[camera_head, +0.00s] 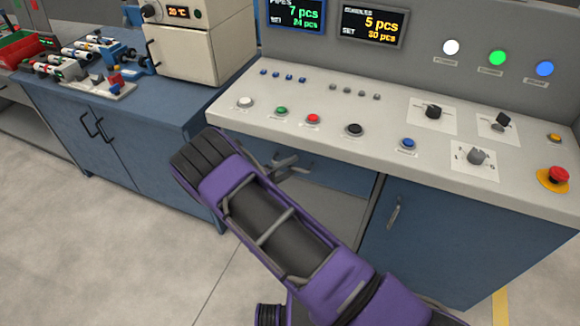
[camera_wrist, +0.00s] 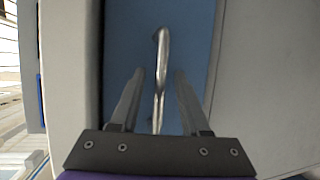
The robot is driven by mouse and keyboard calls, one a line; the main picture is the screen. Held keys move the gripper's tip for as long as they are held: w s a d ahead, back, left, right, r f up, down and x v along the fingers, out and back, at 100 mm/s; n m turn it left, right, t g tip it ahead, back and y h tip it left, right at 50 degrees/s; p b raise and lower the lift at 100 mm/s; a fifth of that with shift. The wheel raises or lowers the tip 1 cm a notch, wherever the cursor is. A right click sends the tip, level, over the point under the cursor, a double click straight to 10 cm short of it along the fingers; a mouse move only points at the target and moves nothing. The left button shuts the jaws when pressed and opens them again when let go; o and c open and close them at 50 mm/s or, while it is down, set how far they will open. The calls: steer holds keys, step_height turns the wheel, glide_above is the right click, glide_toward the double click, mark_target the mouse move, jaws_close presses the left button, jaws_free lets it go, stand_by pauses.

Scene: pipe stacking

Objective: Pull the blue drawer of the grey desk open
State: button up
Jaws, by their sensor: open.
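The blue drawer (camera_head: 340,174) is under the top of the grey desk (camera_head: 400,170), left of a blue cabinet door. Its front looks flush with the desk, though my arm hides part of it. In the wrist view the blue drawer front (camera_wrist: 190,40) fills the middle, with its metal handle (camera_wrist: 160,60) running lengthwise. My gripper (camera_wrist: 159,78) is open, with one finger on each side of the handle and gaps showing between. In the head view my gripper (camera_head: 288,166) is at the drawer front, partly hidden by my purple arm.
The desk top carries buttons, knobs and a red emergency button (camera_head: 557,178). The blue cabinet door (camera_head: 450,240) has its own handle (camera_head: 395,213). An open grey space (camera_head: 330,215) lies below the drawer. A blue workbench (camera_head: 130,140) stands at left. The floor in front is clear.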

jaws_close()
stand_by(1.4)
